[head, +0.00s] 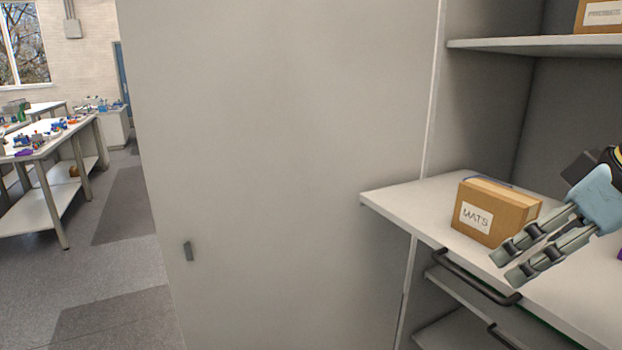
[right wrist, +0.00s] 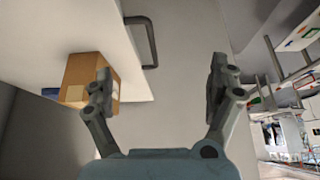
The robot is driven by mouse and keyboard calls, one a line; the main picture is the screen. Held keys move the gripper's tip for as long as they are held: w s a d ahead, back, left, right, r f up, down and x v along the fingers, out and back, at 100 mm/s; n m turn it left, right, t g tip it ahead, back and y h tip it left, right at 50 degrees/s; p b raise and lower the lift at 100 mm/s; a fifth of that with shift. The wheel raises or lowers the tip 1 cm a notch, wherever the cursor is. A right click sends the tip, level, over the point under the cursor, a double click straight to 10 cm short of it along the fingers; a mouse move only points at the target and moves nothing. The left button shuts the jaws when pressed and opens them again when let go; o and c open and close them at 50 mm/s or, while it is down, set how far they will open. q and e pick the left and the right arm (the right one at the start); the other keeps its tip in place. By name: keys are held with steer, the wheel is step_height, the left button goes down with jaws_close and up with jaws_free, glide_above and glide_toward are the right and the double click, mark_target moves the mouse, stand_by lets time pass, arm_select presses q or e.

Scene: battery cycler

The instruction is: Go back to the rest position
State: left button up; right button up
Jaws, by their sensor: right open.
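My right gripper (head: 508,268) comes in from the right edge of the head view. It is over the front part of the cabinet's shelf, in front of and to the right of a cardboard box labelled MATS (head: 492,212). In the right wrist view my right gripper (right wrist: 160,85) has its two fingers spread wide with nothing between them. The box (right wrist: 84,75) shows there behind the left finger; whether they touch cannot be told. My left gripper is not in view.
The box stands on a white shelf (head: 400,203) with dark handles (head: 475,277) below its front edge. An upper shelf (head: 530,45) holds another box (head: 600,14). A large grey cabinet door (head: 280,150) fills the middle. Workbenches (head: 50,135) and open floor (head: 120,270) lie left.

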steer(key=s+a+f+m+g+h, duration=0.2)
steer(key=s+a+f+m+h, duration=0.15)
steer(key=s+f, duration=1.3)
steer(key=s+d+f+g+b, duration=0.1)
steer(key=s+f+b, duration=0.4)
steer(key=f, duration=1.5)
steer(key=d+f+b, duration=0.2)
steer(key=f+b, duration=0.6)
steer(key=f, duration=1.2)
arm_select(q)
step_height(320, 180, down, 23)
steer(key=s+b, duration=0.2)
steer(key=b, duration=0.7)
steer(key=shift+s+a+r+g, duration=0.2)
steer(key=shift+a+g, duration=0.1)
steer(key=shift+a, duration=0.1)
arm_select(e)
steer(key=s+f, duration=0.9)
steer(key=f, duration=0.2)
steer(key=s+f+g, duration=0.1)
steer(key=s+f, duration=0.8)
steer(key=f, duration=0.3)
steer(key=shift+d+f+y, duration=0.25)
steer(key=shift+d+y, duration=0.05)
steer(key=shift+y, duration=0.05)
steer(key=shift+g, duration=0.3)
